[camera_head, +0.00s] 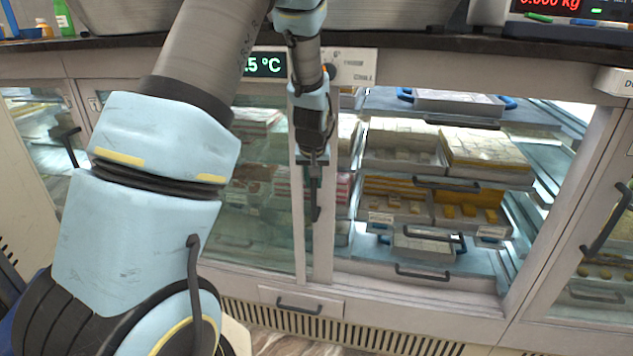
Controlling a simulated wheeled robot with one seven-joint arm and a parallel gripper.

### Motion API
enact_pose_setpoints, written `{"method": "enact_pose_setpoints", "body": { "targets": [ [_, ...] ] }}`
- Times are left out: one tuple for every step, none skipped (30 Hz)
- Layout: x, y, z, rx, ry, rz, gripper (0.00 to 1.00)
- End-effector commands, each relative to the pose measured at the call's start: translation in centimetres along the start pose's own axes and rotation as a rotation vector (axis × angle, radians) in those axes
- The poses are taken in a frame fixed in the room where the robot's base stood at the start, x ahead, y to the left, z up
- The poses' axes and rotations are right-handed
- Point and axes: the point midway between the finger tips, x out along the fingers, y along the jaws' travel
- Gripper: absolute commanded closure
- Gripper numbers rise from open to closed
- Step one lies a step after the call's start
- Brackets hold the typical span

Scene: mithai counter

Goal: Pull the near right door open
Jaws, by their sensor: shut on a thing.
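The counter's glazed cabinet front is ahead of me in the head view. A dark upright door handle (316,205) sits on the pale upright frame (323,245) in the middle. My gripper (315,163) points down at this handle and is shut on its upper part; the fingertips are small and partly hidden. To the right of the frame, trays of sweets (485,150) show brightly inside the cabinet; I cannot tell whether glass covers them. To the left is a glass pane (262,195), partly hidden by my arm.
Another dark handle (607,222) is at the far right, and one (68,147) at the far left. A drawer with a handle (299,305) and a vent grille (370,335) lie below. The dark countertop (420,40) runs above, with a scale display (547,6).

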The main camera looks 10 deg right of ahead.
Motion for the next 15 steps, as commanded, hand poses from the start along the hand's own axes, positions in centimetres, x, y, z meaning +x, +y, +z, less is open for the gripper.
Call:
{"method": "enact_pose_setpoints", "body": {
  "targets": [
    [0.04,-0.13,0.07,-0.001,-0.002,-0.002,1.00],
    [0.04,-0.13,0.07,-0.001,-0.002,-0.002,1.00],
    [0.04,-0.13,0.07,-0.001,-0.002,-0.002,1.00],
    [0.03,-0.12,0.06,-0.001,-0.002,-0.002,0.74],
    [0.03,-0.11,0.06,-0.001,-0.002,-0.002,0.71],
    [0.03,-0.10,0.05,-0.001,-0.002,-0.002,0.66],
    [0.03,-0.08,0.05,-0.001,-0.002,-0.002,0.63],
    [0.03,-0.07,0.04,-0.001,-0.001,-0.001,0.60],
    [0.02,-0.06,0.04,-0.001,-0.001,-0.001,0.55],
    [0.02,-0.04,0.03,-0.001,-0.001,-0.001,0.52],
    [0.02,-0.04,0.03,-0.001,-0.001,-0.001,0.48],
    [0.02,-0.02,0.02,-0.001,-0.001,-0.001,0.48],
    [0.01,-0.01,0.02,-0.001,-0.001,-0.001,0.48],
    [0.01,-0.01,0.02,0.000,0.000,-0.001,0.48],
    [0.01,0.00,0.01,0.000,0.000,-0.001,0.48]
  ]
}}
